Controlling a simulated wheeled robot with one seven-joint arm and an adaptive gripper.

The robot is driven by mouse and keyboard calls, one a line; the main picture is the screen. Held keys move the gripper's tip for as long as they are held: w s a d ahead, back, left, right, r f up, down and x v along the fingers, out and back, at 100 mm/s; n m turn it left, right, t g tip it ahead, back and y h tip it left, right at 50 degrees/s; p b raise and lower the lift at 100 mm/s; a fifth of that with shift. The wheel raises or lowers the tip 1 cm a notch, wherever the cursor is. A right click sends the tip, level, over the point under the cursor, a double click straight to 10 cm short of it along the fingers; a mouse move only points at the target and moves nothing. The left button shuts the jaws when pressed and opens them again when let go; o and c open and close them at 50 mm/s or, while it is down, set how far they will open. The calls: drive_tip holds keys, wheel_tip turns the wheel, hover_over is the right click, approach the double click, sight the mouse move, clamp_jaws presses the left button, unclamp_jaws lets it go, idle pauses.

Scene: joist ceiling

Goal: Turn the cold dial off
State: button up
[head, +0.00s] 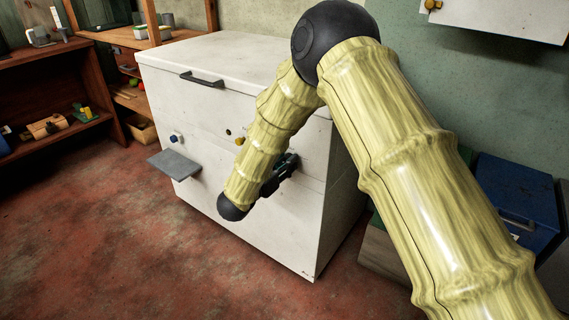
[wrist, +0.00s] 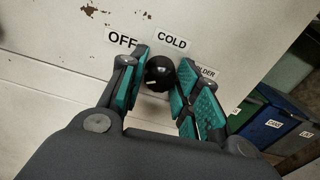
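The cold dial (wrist: 160,73) is a small black round knob with a pale mark, on the white front of the chest freezer (head: 225,190). The mark sits at its lower left in the wrist view. Labels OFF (wrist: 122,39), COLD (wrist: 172,41) and a partly covered COLDER (wrist: 205,71) run around it. My gripper (wrist: 162,76) is open, with its teal-padded fingers on either side of the dial. The left fingertip is very close to the dial; contact cannot be told. In the head view my gripper (head: 281,174) is at the freezer front, partly behind my arm, and the dial is hidden.
The freezer front also has a blue knob (head: 175,138), a yellow knob (head: 240,141) and a protruding grey shelf (head: 174,165). A black handle (head: 202,79) is on the lid. Blue bins (head: 517,195) stand to the right. Red floor in front is clear.

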drive_tip(key=c, duration=0.4)
drive_tip(key=shift+n, duration=0.4)
drive_tip(key=n+p, duration=0.5)
drive_tip(key=n, duration=0.6)
drive_tip(key=shift+f, duration=0.1)
idle(0.4)
drive_tip(key=o, duration=1)
drive_tip(key=shift+o, duration=0.2)
drive_tip(key=shift+s, duration=0.1)
